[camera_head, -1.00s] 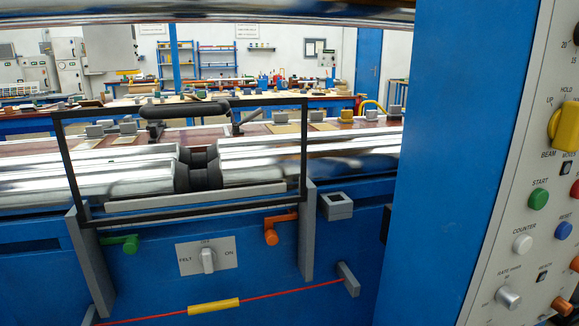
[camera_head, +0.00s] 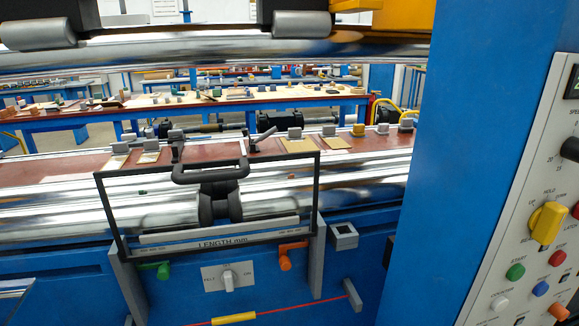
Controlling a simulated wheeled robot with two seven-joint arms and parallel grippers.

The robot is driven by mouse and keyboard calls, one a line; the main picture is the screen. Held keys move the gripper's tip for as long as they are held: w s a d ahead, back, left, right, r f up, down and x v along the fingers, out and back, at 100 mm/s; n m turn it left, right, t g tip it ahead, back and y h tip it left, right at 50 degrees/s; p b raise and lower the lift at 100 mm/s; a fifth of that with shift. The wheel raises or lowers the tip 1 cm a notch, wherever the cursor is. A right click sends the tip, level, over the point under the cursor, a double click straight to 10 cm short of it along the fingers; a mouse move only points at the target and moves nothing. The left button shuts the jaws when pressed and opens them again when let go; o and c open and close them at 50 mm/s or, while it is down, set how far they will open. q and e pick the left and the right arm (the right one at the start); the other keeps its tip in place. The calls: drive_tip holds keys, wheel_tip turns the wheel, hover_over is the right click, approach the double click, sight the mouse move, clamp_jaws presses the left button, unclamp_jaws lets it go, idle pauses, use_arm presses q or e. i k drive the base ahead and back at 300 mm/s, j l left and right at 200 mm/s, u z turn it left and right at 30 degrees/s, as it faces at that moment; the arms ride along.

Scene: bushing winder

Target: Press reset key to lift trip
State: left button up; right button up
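The control panel (camera_head: 511,232) is on the right face of the blue column. Its blue reset key (camera_head: 540,288) is a round button below the red button and to the right of the green start button (camera_head: 515,271). A yellow rotary knob (camera_head: 548,222) sits above them, turned to a slant. The black-framed guard (camera_head: 100,215) with a handle stands in front of the rollers, and I cannot tell which part is the trip. Neither of my grippers is clearly in view.
The blue column (camera_head: 470,130) stands between the rollers and the panel. A red cord with a yellow sleeve (camera_head: 234,317) runs along the front low down. A chrome roller (camera_head: 240,50) crosses the top. A bench (camera_head: 180,112) stands behind.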

sight(539, 290)
drive_tip(key=z, duration=1.45)
